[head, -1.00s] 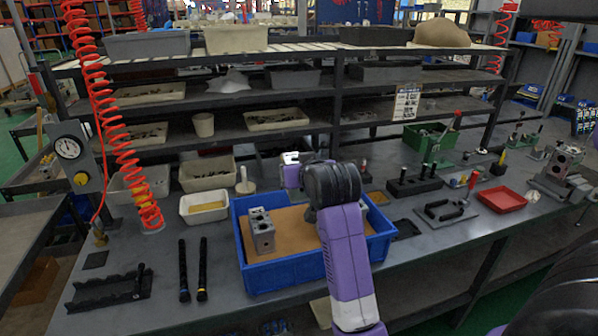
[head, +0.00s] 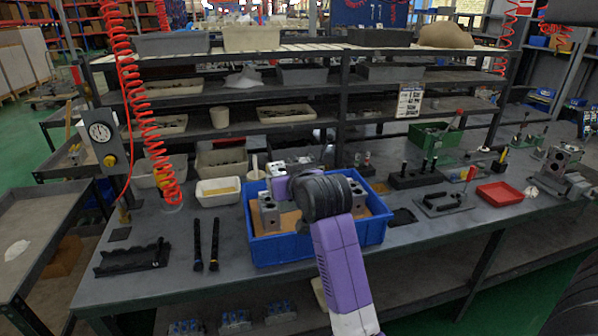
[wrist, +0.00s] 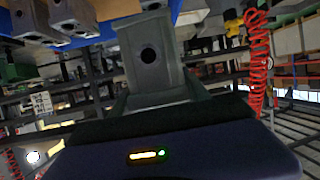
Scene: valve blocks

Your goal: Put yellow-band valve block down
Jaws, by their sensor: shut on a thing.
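My gripper (head: 284,174) is above the back part of the blue bin (head: 290,250), partly hidden by my wrist in the head view. In the wrist view it is shut on a grey valve block (wrist: 150,58) with a dark round hole in its face. No yellow band shows on this block. Another grey valve block (head: 268,213) stands upright at the left of the bin, and one more (head: 357,197) shows at the right, partly behind my arm. Grey blocks (wrist: 72,15) also show at the top left of the wrist view. Whether the held block touches anything is hidden.
The bin has a brown floor and stands on the grey bench. A white tray (head: 219,192) is to its left, with two black rods (head: 206,246) in front. A red tray (head: 500,193) and a black block rack (head: 415,178) are to the right. Shelves stand behind.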

